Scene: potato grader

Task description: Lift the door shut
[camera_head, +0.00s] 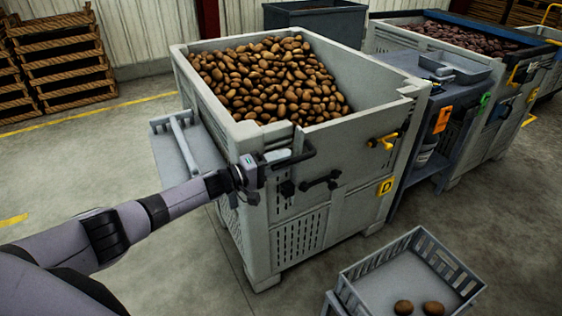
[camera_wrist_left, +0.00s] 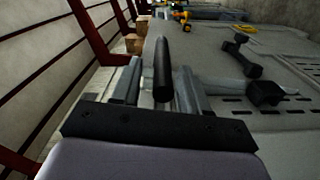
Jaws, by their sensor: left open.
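A large grey bin (camera_head: 218,92) full of potatoes (camera_head: 265,78) stands in the middle of the head view. A grey panel with a rail (camera_head: 183,145) juts from its left side; I cannot tell whether this is the door. The front face (camera_head: 345,207) carries black handles (camera_head: 320,182), a yellow latch (camera_head: 383,140) and a yellow D label. My left gripper (camera_head: 268,161) is at the bin's near left corner, by a black bar handle (camera_head: 298,155). In the left wrist view the open fingers (camera_wrist_left: 160,88) stand on either side of a dark bar (camera_wrist_left: 162,62); contact is unclear.
A grey slatted crate (camera_head: 364,270) with two potatoes is on the floor at lower right. A grey bench with a tray (camera_head: 455,68) and another full bin stand to the right. Wooden pallets (camera_head: 62,65) are stacked at back left. The floor at left is clear beyond my arm.

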